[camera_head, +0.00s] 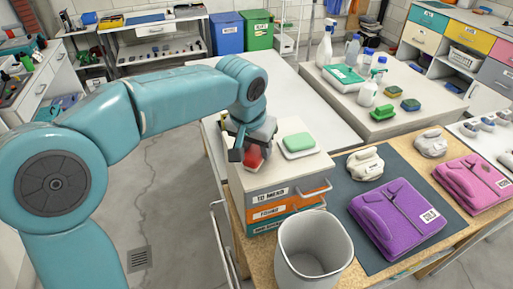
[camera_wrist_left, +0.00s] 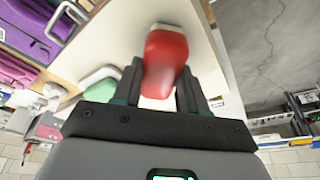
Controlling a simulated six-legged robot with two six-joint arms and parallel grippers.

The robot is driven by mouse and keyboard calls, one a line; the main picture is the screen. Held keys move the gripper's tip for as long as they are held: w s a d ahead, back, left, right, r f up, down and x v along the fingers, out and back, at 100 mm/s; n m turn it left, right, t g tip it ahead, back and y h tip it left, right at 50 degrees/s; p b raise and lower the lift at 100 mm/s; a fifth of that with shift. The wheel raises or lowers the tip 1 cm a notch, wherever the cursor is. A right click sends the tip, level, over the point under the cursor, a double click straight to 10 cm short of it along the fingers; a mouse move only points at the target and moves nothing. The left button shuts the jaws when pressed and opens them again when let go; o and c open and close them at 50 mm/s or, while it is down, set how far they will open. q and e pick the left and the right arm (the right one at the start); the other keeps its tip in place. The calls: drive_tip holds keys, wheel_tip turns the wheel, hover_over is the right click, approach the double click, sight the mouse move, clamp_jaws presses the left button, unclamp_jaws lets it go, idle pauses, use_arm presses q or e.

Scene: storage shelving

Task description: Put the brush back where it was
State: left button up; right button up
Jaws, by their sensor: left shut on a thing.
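My left gripper (camera_head: 246,152) is shut on a red brush (camera_head: 254,160) over the left part of the small drawer unit's pale top. In the left wrist view the red brush (camera_wrist_left: 165,58) sits between the two fingers, with a pale strip at its far end. I cannot tell whether the brush touches the top. A green block on a white dish (camera_head: 298,144) lies to the right of the gripper on the same top; it also shows in the left wrist view (camera_wrist_left: 100,88). My right gripper is not in view.
The drawer unit (camera_head: 262,183) has labelled fronts and handles. A grey bin (camera_head: 312,250) stands in front of it. A folded purple garment (camera_head: 396,220) lies on a dark mat to the right. Spray bottles and sponges stand on a raised white block (camera_head: 345,108) behind.

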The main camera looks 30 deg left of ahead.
use_arm(q)
drive_tip(key=shift+a+f, duration=0.1)
drive_tip(key=shift+f, duration=0.1)
drive_tip(key=shift+s+r, duration=0.15)
drive_tip(key=o, duration=0.9)
drive_tip(key=shift+f, duration=0.25)
drive_tip(key=shift+o, duration=0.2)
drive_tip(key=shift+r, duration=0.1)
